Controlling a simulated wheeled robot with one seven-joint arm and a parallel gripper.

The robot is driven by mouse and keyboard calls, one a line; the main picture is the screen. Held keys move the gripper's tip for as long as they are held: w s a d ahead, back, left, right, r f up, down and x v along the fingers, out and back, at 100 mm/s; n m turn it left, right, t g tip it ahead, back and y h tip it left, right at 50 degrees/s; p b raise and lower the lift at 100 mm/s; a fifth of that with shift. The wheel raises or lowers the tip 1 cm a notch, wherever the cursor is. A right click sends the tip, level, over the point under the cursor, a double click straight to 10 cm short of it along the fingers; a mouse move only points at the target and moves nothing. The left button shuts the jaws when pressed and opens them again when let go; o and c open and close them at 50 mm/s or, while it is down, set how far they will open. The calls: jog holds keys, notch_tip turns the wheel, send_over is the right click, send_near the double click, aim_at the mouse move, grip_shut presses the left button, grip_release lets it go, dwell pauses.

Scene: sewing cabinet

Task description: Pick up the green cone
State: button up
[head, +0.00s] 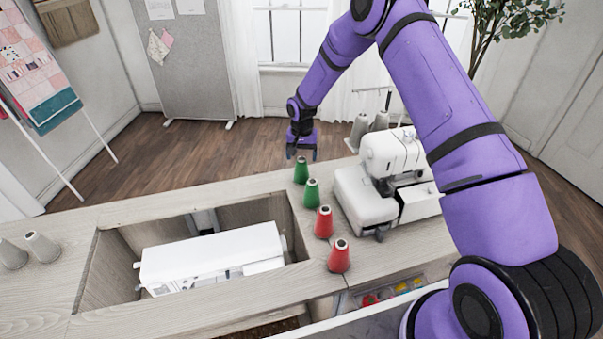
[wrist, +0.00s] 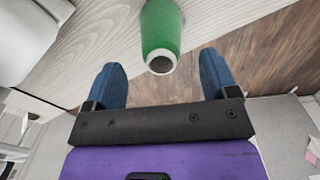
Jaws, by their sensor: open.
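Two green cones stand upright on the cabinet top in the head view: a far one (head: 301,171) near the back edge and a nearer one (head: 312,194). My gripper (head: 301,153) is open and empty, just above and behind the far green cone. In the wrist view, one green cone (wrist: 161,32) shows with its narrow open tip pointing toward my gripper (wrist: 162,85). The cone lies ahead of the gap between the two blue fingers, and neither finger visibly touches it. The wrist view does not show the second green cone.
Two red cones (head: 324,222) (head: 339,256) continue the row toward the front. A white serger (head: 394,155) stands close on the right, with grey cones behind it. A white sewing machine (head: 212,257) sits in the recessed opening on the left. Grey cones (head: 42,247) stand far left.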

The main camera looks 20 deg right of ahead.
aim_at(302, 163)
notch_tip(302, 163, down, 4)
jog(key=shift+f, duration=0.15)
jog(key=c, duration=1)
jog(key=shift+r, duration=5.05)
